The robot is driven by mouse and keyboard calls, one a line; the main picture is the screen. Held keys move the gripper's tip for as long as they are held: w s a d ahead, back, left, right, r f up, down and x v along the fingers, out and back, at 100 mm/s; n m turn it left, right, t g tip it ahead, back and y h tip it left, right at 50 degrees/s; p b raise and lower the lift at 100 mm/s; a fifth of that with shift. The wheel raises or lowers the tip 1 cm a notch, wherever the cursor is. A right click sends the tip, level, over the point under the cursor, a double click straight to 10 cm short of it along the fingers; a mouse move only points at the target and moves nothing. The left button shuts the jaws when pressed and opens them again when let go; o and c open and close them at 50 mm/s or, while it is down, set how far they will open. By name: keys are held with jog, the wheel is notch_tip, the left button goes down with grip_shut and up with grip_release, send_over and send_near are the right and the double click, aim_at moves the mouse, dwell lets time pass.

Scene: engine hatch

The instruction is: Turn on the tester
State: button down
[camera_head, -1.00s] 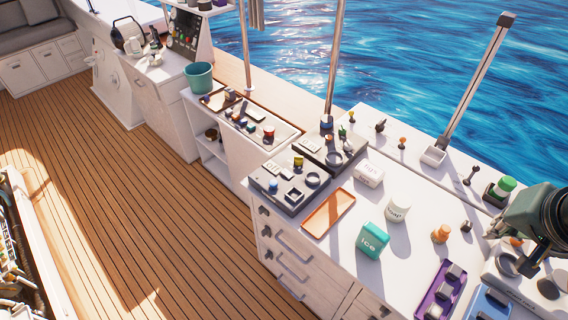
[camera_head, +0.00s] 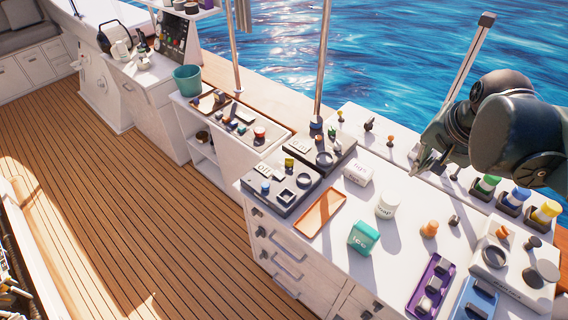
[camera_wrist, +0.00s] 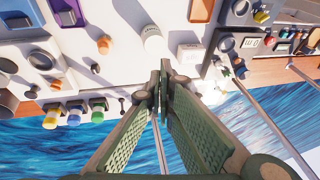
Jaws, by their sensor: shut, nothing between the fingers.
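Two dark boxes stand side by side on the white counter, each with a small sign, a round ring and knobs. I cannot tell from the frames which is the tester. The nearer box (camera_head: 262,193) has a sign like "Off", a yellow-topped knob and a blue knob. The farther box (camera_head: 338,166) has a white sign and a dark ring; it also shows in the wrist view (camera_wrist: 226,58). My gripper (camera_head: 420,168) is shut and empty, above the counter's back right, well to the right of both boxes. Its closed fingertips show in the wrist view (camera_wrist: 162,68).
A white cup (camera_head: 387,205), a white block (camera_head: 358,173), a teal "ice" box (camera_head: 363,238) and an orange tray (camera_head: 308,228) are between the boxes and the counter's right side. Green, blue and yellow capped items (camera_head: 485,187) stand at the back right.

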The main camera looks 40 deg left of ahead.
jog(key=a+f+g+p, duration=0.1)
jog(key=a, duration=1)
jog(key=g+p, duration=0.3)
send_over(278, 175)
jog(key=d+x, duration=0.2)
jog(key=x, duration=0.8)
jog(key=shift+w+d+f+h, duration=0.3)
jog(key=shift+f, duration=0.05)
jog(key=shift+f, duration=0.1)
jog(key=shift+a+f+p, duration=0.2)
jog(key=shift+a+f, duration=0.15)
jog(key=shift+f, duration=1.95)
jog(key=shift+a+f+p, duration=0.15)
jog(key=shift+a+f, duration=0.2)
jog(key=shift+f, duration=1.9)
jog(key=shift+a+f+p, duration=0.2)
jog(key=shift+a+f, duration=0.15)
jog(key=shift+f, duration=1.95)
jog(key=shift+a+f, duration=0.1)
